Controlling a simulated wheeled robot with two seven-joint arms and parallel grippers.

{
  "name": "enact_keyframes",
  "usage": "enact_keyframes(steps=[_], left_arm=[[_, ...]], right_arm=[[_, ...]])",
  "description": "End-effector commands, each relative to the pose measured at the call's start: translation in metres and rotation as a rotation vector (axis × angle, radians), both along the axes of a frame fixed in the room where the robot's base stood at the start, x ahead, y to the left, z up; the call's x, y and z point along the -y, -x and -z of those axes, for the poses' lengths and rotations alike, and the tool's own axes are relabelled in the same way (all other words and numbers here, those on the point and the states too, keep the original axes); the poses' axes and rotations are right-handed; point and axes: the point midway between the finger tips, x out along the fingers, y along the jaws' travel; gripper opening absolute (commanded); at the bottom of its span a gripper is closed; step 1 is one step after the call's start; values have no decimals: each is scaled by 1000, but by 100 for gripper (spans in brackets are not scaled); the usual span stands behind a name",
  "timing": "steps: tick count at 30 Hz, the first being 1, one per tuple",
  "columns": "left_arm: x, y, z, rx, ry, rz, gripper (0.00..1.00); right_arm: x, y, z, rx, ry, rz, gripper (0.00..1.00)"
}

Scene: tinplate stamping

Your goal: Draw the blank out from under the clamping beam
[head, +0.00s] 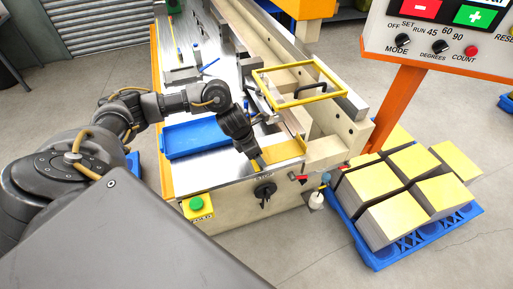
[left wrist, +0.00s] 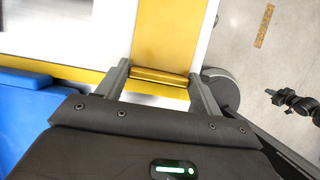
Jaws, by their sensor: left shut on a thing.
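The blank (head: 283,152), a flat gold-yellow sheet, lies on the light metal bed at the near end of the machine. Its right side reaches the beige machine body near the clamping beam; I cannot tell how much of it is under the beam. My left gripper (head: 257,162) comes down from the left to the near edge of the blank. In the left wrist view my left gripper (left wrist: 160,85) is shut on the edge of the blank (left wrist: 172,35), which runs away between the fingers. My right gripper is not in view.
A blue tray (head: 195,138) lies on the bed, left of my gripper. A yellow guard frame (head: 300,82) stands above the bed. A green button (head: 197,204) and black knob (head: 265,191) are on the front. A pallet (head: 375,255) with stacked yellow-topped blocks stands at right.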

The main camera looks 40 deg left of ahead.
Motion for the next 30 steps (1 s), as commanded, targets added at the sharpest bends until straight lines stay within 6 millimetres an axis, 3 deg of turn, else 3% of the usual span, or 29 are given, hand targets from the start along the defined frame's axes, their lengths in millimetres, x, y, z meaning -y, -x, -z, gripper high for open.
enact_keyframes(steps=[30], left_arm=[[6, 4, 0, 0, 0, 0, 44]], right_arm=[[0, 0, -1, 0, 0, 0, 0]])
